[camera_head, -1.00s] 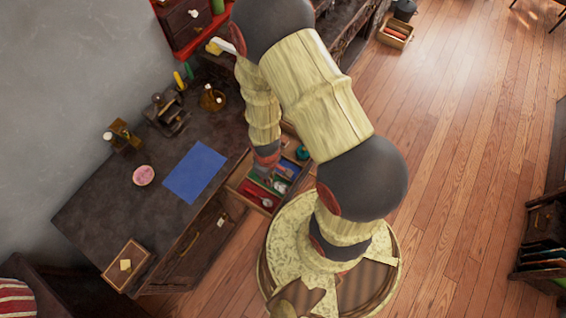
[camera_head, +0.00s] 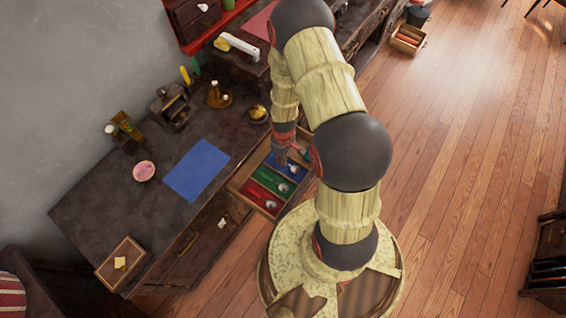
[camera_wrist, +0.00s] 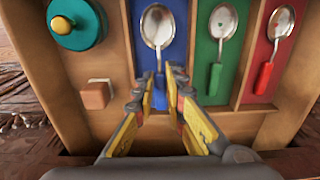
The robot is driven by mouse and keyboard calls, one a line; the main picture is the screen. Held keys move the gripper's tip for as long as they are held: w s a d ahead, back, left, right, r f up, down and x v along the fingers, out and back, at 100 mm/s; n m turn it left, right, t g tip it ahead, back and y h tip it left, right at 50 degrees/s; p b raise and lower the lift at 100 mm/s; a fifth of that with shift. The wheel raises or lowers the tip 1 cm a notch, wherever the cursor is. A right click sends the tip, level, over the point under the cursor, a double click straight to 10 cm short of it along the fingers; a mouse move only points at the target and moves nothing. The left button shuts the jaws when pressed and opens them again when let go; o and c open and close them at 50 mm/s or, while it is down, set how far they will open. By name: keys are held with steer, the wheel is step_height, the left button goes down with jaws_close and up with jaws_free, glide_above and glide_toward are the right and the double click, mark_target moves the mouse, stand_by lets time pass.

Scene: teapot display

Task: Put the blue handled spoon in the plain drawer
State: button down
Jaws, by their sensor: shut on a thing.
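The blue handled spoon (camera_wrist: 158,27) lies in the blue-lined compartment of an open drawer (camera_wrist: 239,121), its metal bowl pointing away from my gripper. My gripper (camera_wrist: 161,84) is shut on its blue handle, which the fingers partly hide. In the head view my gripper (camera_head: 282,150) is low over the drawer's blue section. Beside it lie a green handled spoon (camera_wrist: 216,75) on green and a red handled spoon (camera_wrist: 264,78) on red. Closed drawer fronts (camera_head: 212,232) show on the desk; I cannot tell which is the plain drawer.
The drawer's bare wooden compartment holds a teal round-lidded thing (camera_wrist: 77,22) and a small wooden block (camera_wrist: 97,95). Thin dividers stand close on both sides of my fingers. The desk top holds a blue sheet (camera_head: 197,170), a pink dish (camera_head: 144,171) and a wooden box (camera_head: 122,264).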

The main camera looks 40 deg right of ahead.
steer(key=shift+a+f+b, duration=0.1)
steer(key=shift+f+b, duration=0.25)
steer(key=shift+f, duration=0.9)
steer(key=shift+s, duration=0.1)
steer(key=shift+f, duration=0.15)
steer(key=c, duration=1.8)
jaws_free()
